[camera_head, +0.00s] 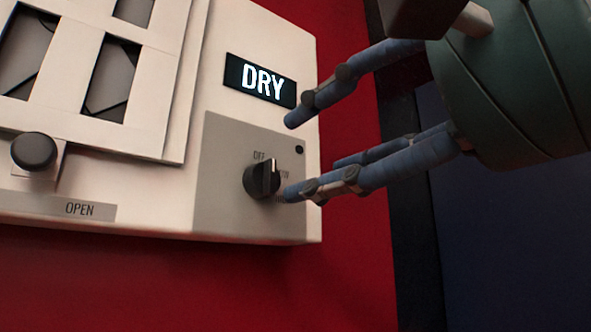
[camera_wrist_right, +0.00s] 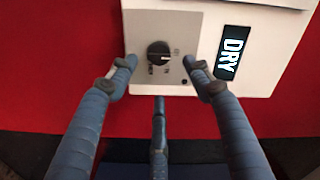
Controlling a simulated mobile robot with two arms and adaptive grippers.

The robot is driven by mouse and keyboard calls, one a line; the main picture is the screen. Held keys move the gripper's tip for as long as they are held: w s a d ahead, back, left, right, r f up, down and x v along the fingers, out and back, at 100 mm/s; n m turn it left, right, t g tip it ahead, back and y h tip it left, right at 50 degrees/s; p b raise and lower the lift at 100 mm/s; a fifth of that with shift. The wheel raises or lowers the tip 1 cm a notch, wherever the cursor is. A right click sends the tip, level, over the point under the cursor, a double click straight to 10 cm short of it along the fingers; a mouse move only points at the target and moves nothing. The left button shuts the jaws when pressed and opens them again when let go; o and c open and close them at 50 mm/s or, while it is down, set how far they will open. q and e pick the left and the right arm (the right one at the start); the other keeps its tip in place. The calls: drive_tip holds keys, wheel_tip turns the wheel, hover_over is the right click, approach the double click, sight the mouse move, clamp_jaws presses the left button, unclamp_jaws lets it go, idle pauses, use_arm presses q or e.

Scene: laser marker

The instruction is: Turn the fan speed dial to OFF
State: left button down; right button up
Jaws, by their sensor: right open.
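The fan speed dial (camera_head: 261,179) is a round black knob with a pale pointer line, on a grey panel (camera_head: 222,205) of a cream unit. In the head view OFF is printed above it and a partly hidden label lies to its right. The pointer line leans toward the right-hand label. My right gripper (camera_head: 289,158) is open at the right of the dial, with blue fingers. In the right wrist view the dial (camera_wrist_right: 159,54) lies between and beyond the two spread fingertips of the right gripper (camera_wrist_right: 158,75); no clear contact shows. My left gripper is not in view.
A lit display reading DRY (camera_head: 261,80) sits above the dial. A black knob (camera_head: 33,151) and an OPEN label (camera_head: 80,209) are at the lower left, below a framed louvre (camera_head: 105,75). The wall (camera_head: 180,285) behind is red.

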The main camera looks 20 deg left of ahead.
drive_tip(key=shift+v, duration=2.15)
